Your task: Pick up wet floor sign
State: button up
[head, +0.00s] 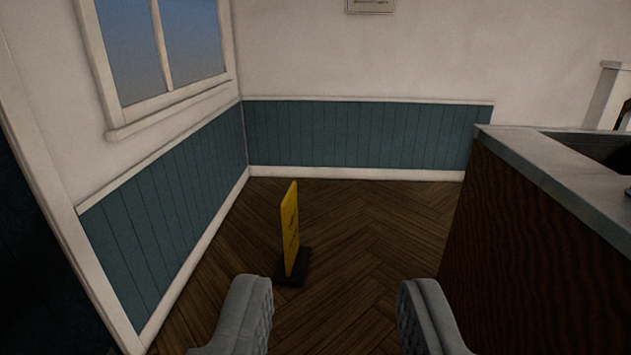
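The wet floor sign (290,230) is a narrow yellow panel with dark lettering on a black base. It stands upright on the wooden floor, left of the picture's middle, seen at a steep angle. My gripper (335,305) is at the bottom of the view, with its two grey fingers spread wide apart and nothing between them. The sign is beyond the fingertips, ahead of the left finger, and not touching it. The whole sign shows.
A counter (540,240) with a dark wood side and grey top stands on the right. A panelled wall with a window (165,50) runs along the left, and another wall (360,135) closes the back. The floor (370,225) around the sign is clear.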

aim_at(291, 269)
jog(key=i, duration=1.65)
jog(key=i+u, duration=0.15)
jog(key=i, duration=0.3)
jog(key=i+l+u, duration=0.1)
jog(key=i, duration=0.35)
jog(key=i+l+u, duration=0.15)
jog(key=i, duration=0.3)
jog(key=u, duration=0.15)
jog(key=i+l, duration=0.05)
